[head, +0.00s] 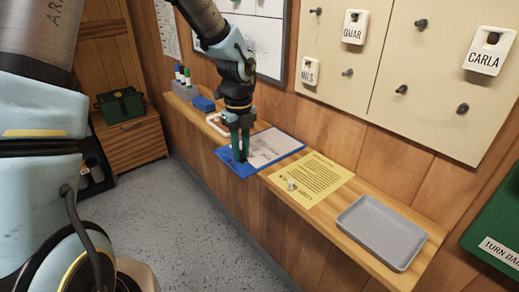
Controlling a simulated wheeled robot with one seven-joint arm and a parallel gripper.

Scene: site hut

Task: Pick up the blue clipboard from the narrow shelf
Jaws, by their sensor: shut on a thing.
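The blue clipboard (287,151) lies on the narrow wooden shelf (331,216), with a printed white sheet on it. Its near left edge sticks out past the shelf's front edge. My gripper (240,156) points down at the clipboard's left end and is shut on it at the overhanging part. The fingertips partly hide the edge between them. I cannot tell whether the clipboard is lifted off the shelf.
Right of the clipboard lie a yellow printed sheet (318,172) with a small pale object on it, and a grey tray (381,232). Left are a white-rimmed item (216,123), a blue block (204,103) and a marker holder (185,91). A pegboard with name tags hangs above.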

